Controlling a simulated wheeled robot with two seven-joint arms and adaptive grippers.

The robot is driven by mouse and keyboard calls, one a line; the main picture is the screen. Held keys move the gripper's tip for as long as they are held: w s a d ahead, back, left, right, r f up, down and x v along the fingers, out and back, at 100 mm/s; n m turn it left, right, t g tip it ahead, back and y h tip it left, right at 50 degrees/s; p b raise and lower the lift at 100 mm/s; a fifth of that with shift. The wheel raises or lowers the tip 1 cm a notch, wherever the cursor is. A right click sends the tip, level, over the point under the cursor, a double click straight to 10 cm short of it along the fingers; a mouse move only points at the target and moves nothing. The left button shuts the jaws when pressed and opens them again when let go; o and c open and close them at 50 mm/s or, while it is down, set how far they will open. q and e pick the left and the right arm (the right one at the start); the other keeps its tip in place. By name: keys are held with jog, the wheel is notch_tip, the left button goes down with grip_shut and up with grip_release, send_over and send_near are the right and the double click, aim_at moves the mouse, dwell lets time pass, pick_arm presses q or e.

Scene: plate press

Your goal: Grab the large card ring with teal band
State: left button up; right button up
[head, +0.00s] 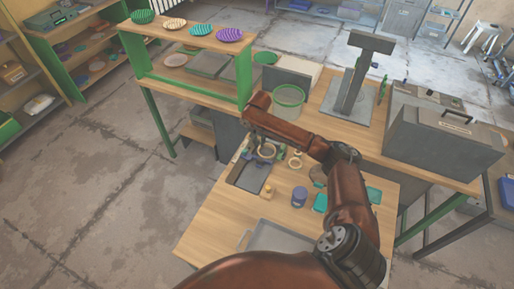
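My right arm reaches in from the bottom and bends over the small wooden table. My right gripper (256,155) points down at the far end of this table, close beside a pale ring (267,150). The ring is partly covered by the arm and gripper, and I cannot tell whether the fingers touch it or how far apart they are. A smaller pale ring (295,161) lies to its right. No teal band can be made out clearly on either ring. My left gripper is not in view.
On the small table are a dark tray (236,187), a blue jar (299,197), a teal block (320,203) and a grey tray (268,238). The long bench behind holds a green ring-shaped item (290,95), a grey press stand (350,95) and a grey case (440,140).

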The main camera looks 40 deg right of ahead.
aim_at(259, 149)
jog(key=shift+w+a+f, duration=0.2)
jog(key=shift+w+f, duration=0.25)
jog(key=shift+f, duration=0.15)
jog(key=shift+s+d+f, duration=0.1)
jog(key=shift+d+f, duration=0.1)
jog(key=shift+f, duration=0.5)
jog(key=f, duration=0.3)
jog(key=shift+w+d+f+b, duration=0.3)
jog(key=shift+d+f+b, duration=0.05)
jog(key=shift+b, duration=0.05)
jog(key=shift+d+f, duration=0.1)
jog(key=shift+f, duration=0.5)
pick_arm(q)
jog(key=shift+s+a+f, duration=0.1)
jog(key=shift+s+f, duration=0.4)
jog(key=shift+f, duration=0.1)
pick_arm(e)
jog(key=shift+c, duration=0.3)
grip_shut()
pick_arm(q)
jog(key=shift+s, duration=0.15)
